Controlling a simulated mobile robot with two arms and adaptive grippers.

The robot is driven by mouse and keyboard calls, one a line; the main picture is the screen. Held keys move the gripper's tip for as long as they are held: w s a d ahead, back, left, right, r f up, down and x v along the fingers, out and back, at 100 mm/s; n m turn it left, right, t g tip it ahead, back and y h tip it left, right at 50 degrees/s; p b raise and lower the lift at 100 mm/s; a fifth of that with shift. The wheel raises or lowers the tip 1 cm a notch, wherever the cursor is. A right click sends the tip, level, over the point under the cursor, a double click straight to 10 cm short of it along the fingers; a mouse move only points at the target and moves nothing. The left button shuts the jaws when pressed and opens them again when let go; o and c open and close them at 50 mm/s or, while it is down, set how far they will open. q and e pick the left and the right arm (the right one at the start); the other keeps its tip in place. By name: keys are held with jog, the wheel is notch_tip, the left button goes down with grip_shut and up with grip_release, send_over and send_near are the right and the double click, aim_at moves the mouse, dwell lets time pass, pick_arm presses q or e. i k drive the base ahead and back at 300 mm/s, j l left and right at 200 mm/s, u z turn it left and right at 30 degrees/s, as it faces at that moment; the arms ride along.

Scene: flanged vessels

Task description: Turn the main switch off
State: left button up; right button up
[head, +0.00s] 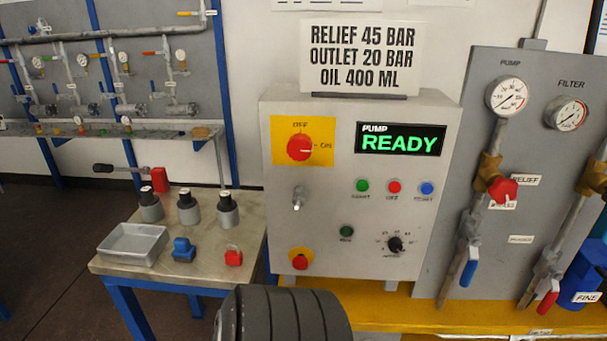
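The main switch (300,148) is a red rotary knob on a yellow plate at the upper left of the grey control box (325,220). OFF is marked above the knob and ON to its right. The knob's handle appears to lie sideways, toward ON; its fine detail is small. Neither of my grippers is in view, and nothing touches the switch. A dark ribbed part at the bottom middle hides a little of the floor and bench edge.
Left of the box, a small table (180,273) holds a grey tray (133,243), several dark-topped cylinders, and a red padlock (233,256). Right of it stands a gauge panel (530,130) with valves. A red button (300,259) sits low on the box. The space before the switch is clear.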

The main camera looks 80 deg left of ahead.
aim_at(300, 146)
jog(key=u, duration=2.25)
